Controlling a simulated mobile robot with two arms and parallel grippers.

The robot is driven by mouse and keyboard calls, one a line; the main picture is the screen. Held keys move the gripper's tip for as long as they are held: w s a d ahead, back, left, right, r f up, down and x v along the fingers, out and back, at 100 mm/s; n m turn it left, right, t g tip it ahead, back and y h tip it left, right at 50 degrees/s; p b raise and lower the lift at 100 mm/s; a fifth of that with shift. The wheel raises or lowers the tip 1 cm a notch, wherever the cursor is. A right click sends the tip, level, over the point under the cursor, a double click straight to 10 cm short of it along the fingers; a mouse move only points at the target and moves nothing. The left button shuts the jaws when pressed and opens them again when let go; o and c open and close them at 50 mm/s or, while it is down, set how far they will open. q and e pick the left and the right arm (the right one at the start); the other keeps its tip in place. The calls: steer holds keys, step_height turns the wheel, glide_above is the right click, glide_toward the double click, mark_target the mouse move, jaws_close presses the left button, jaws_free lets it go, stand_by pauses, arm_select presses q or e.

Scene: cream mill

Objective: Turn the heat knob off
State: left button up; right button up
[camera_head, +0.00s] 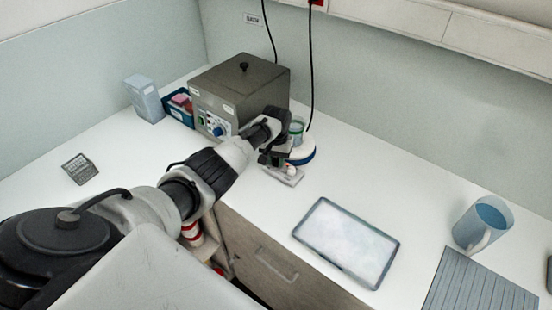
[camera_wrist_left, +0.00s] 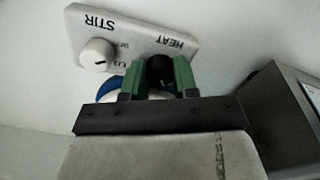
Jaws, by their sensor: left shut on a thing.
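The white control panel (camera_wrist_left: 130,40) carries the words STIR and HEAT, upside down in the left wrist view. The dark heat knob (camera_wrist_left: 160,70) sits under HEAT, between the green fingertips of my left gripper (camera_wrist_left: 158,80), which is shut on it. The white stir knob (camera_wrist_left: 97,54) stands beside it, clear of the fingers. In the head view the panel (camera_head: 287,177) is at the front of the round white and blue stirrer (camera_head: 303,153), and my left gripper (camera_head: 274,158) reaches it from the left, partly hiding it. The heat knob's pointer is not readable. My right gripper is out of view.
A glass with a green band (camera_head: 297,128) stands at the stirrer. A tray (camera_head: 347,241), a blue jug (camera_head: 482,222) and a slatted mat (camera_head: 478,285) lie to the right.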

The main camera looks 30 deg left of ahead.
mark_target(276, 160)
arm_select(q)
steer(key=o, duration=0.9)
step_height(276, 160, up, 11)
steer(key=shift+f+b, duration=0.1)
steer(key=shift+b, duration=0.25)
